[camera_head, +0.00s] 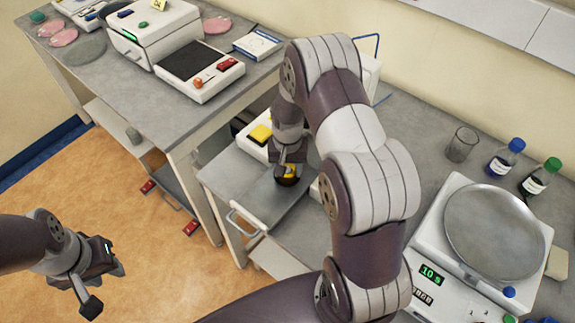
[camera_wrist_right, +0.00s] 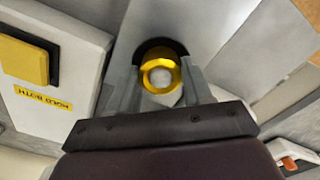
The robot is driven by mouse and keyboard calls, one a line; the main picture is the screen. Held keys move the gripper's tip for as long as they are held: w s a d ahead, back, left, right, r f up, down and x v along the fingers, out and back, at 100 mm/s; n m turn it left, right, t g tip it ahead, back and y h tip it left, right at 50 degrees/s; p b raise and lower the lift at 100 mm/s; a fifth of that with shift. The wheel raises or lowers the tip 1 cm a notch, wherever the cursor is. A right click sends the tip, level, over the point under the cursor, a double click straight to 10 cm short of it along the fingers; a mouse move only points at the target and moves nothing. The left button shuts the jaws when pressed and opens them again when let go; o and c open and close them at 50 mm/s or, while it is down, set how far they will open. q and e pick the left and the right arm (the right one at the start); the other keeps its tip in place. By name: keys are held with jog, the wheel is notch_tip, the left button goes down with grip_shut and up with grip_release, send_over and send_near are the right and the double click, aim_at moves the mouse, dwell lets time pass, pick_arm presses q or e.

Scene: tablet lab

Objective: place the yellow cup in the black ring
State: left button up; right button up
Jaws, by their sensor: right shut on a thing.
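The yellow cup (camera_head: 291,169) is small and shows between the fingers of my right gripper (camera_head: 288,164). In the right wrist view the cup (camera_wrist_right: 145,74) has a bright yellow rim around a pale round middle, and the gripper (camera_wrist_right: 160,88) has one finger on each side of it. The black ring (camera_head: 287,181) shows as a dark band at the cup's lower part; in the wrist view it is a dark arc (camera_wrist_right: 160,44) behind the cup's far side. I cannot tell whether the cup rests in it or is just above. My left gripper (camera_head: 98,284) is open and empty over the floor.
A white device with a yellow button (camera_head: 260,134) stands close beside my right gripper; its label reads "HOLD BOTH" (camera_wrist_right: 43,98). A scale (camera_head: 480,250), a glass beaker (camera_head: 461,144) and capped bottles (camera_head: 505,158) stand on the right counter.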

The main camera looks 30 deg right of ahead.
jog(key=shift+w+f, duration=0.1)
jog(key=shift+w, duration=0.05)
jog(key=shift+f, duration=0.15)
jog(key=o, duration=1.1)
jog(key=shift+r, duration=0.4)
notch_tip(320, 180, up, 12)
jog(key=f+b, duration=0.1)
jog(key=b, duration=0.2)
jog(key=s+a+n+t, duration=0.1)
jog(key=s+a+n, duration=0.5)
jog(key=s, duration=0.7)
jog(key=shift+s+a+r, duration=0.15)
jog(key=shift+s+a, duration=0.1)
jog(key=shift+a, duration=0.85)
